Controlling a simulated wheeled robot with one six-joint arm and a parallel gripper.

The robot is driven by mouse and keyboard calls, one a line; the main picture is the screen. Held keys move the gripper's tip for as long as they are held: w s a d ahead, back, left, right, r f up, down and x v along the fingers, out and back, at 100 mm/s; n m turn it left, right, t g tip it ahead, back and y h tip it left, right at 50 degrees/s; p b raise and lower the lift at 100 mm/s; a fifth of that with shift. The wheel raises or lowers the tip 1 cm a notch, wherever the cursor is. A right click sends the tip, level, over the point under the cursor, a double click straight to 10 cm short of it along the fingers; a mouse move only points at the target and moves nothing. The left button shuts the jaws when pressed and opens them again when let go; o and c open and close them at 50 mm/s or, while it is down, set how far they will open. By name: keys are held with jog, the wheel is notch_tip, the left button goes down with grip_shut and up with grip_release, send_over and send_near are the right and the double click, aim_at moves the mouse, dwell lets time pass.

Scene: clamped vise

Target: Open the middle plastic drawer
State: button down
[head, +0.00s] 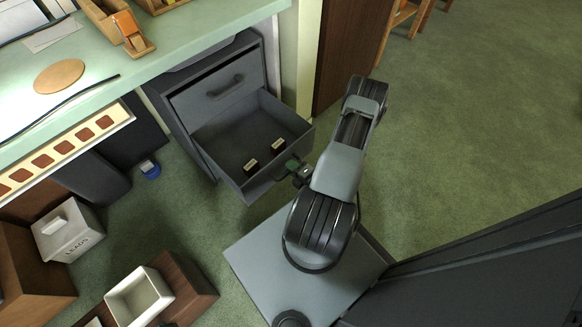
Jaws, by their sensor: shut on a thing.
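A dark grey plastic drawer unit (182,118) stands under the green desk. Its upper drawer (222,98) is shut and has a bar handle (225,87). The drawer below it (222,143) is pulled well out, with its inside showing. Two small dark blocks with pale tops, one to the left (251,166) and one to the right (277,146), lie in it. My gripper (291,168) is at the front of this open drawer, shut on its handle. The handle is mostly hidden by the gripper. Any drawer lower down is hidden.
The desk (215,22) overhangs the unit and holds an orange tape dispenser (131,35). A white lidded box (66,232) and a white open bin (139,297) are at lower left. A blue-capped item (150,170) is on the floor. Green carpet (460,110) is clear at right.

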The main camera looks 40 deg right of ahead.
jog(key=shift+d, duration=0.15)
jog(key=c, duration=1.1)
grip_release()
jog(key=p+v, duration=0.3)
jog(key=v, duration=1)
jog(key=shift+s+r, duration=0.1)
jog(key=shift+s, duration=0.25)
